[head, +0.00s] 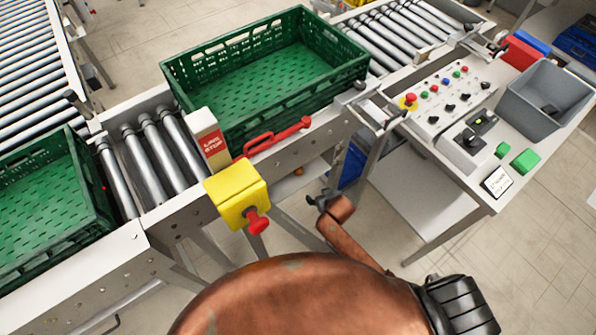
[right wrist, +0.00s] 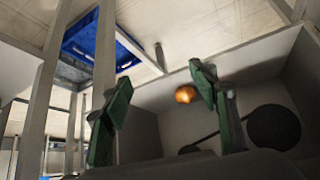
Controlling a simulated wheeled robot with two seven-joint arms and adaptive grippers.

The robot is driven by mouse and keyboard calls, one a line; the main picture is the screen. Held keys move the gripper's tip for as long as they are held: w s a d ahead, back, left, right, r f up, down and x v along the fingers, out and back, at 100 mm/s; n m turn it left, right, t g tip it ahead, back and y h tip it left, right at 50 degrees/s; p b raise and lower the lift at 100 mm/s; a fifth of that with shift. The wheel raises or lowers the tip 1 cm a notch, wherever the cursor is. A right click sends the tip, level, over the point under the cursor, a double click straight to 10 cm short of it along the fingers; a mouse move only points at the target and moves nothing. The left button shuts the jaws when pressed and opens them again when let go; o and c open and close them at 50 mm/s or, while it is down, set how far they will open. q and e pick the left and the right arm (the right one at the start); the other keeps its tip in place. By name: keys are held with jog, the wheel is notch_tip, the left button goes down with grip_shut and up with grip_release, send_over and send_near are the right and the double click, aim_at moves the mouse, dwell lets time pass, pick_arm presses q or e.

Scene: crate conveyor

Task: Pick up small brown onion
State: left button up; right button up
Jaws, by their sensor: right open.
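The small brown onion (right wrist: 185,94) shows in the right wrist view as a round orange-brown thing beyond my fingers, near the right one. In the head view a tiny brown spot (head: 298,170), likely the same onion, shows low beside the conveyor frame. My right gripper (head: 322,198) is small and dark in the head view, below and right of that spot. In the right wrist view my right gripper (right wrist: 160,85) has its two green fingers wide apart, with nothing held between them. What the onion rests on is unclear. My left gripper is not in view.
Green crates (head: 340,82) (head: 108,195) sit on the roller conveyor. A yellow box with a red button (head: 237,192) sticks out from the conveyor side. A control table (head: 455,180) with a grey bin (head: 545,100) stands at right. A blue crate (right wrist: 100,40) shows in the wrist view.

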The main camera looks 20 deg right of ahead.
jog(key=t, duration=0.2)
send_near(300, 171)
jog(key=shift+w+d+f+y, duration=0.1)
jog(key=shift+w+f+y, duration=0.2)
jog(key=shift+w+f, duration=0.6)
jog(key=shift+w+f+b, duration=0.1)
jog(key=shift+w+b, duration=0.25)
jog(key=shift+w, duration=0.05)
jog(key=b+x, duration=0.1)
jog(key=x, duration=0.2)
jog(key=b+x, duration=0.1)
jog(key=x, duration=0.2)
jog(key=shift+s+f+b, duration=0.1)
jog(key=shift+f+b, duration=0.25)
jog(key=shift+w+f, duration=0.2)
jog(key=shift+w, duration=0.15)
jog(key=shift+c, duration=0.7)
jog(key=c, duration=1.1)
